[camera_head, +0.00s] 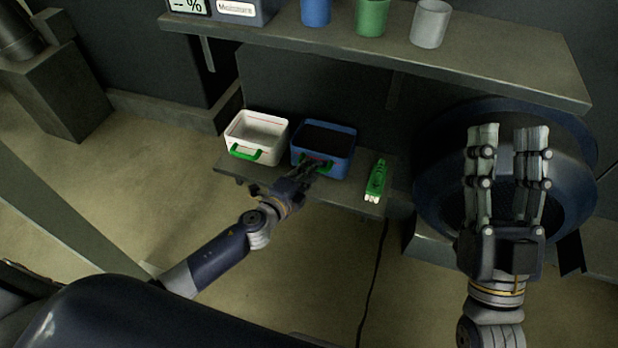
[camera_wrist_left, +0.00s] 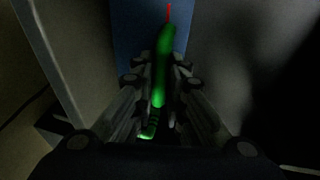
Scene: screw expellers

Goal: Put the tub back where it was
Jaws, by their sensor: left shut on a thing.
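A blue tub (camera_head: 323,152) with a dark inside and a green handle stands at the lower shelf, to the right of a white tub (camera_head: 257,133) with a green handle. My left gripper (camera_head: 311,170) is at the blue tub's front, shut on its green handle. In the left wrist view the fingers close around the green handle (camera_wrist_left: 161,72), with the tub's blue wall (camera_wrist_left: 128,28) behind. I cannot tell whether the tub's base touches the shelf. My right gripper (camera_head: 508,145) is raised at the right, open and empty.
The lower shelf (camera_head: 240,174) also holds a green device (camera_head: 376,180) right of the blue tub. An upper shelf (camera_head: 470,50) above carries blue, green (camera_head: 372,17) and grey cups (camera_head: 430,24). A large dark round vessel (camera_head: 440,175) stands behind my right gripper.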

